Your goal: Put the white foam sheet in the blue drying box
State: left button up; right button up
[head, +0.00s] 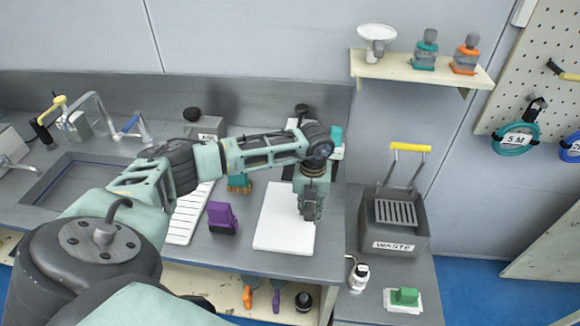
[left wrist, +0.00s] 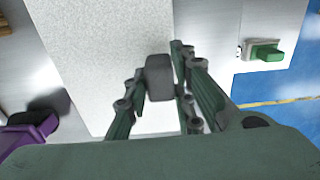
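The white foam sheet (head: 275,225) lies flat on the grey counter, and it fills much of the left wrist view (left wrist: 100,50). My left gripper (head: 310,213) points down over the sheet's right edge in the head view. In the left wrist view its fingertips (left wrist: 170,75) are close together at that edge, one in front of the white surface and one just beyond it. I cannot tell whether they touch or pinch the sheet. No blue drying box can be made out. My right gripper is not in view.
A purple item (head: 223,218) stands left of the sheet. A dark waste bin (head: 395,235) with a yellow handle stands to the right, with a green block (head: 404,297) in front of it. A sink (head: 75,185) is at the left. A wall shelf (head: 420,75) holds several items.

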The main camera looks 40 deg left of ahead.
pick_arm(q)
grip_shut()
jog(key=shift+r, duration=0.15)
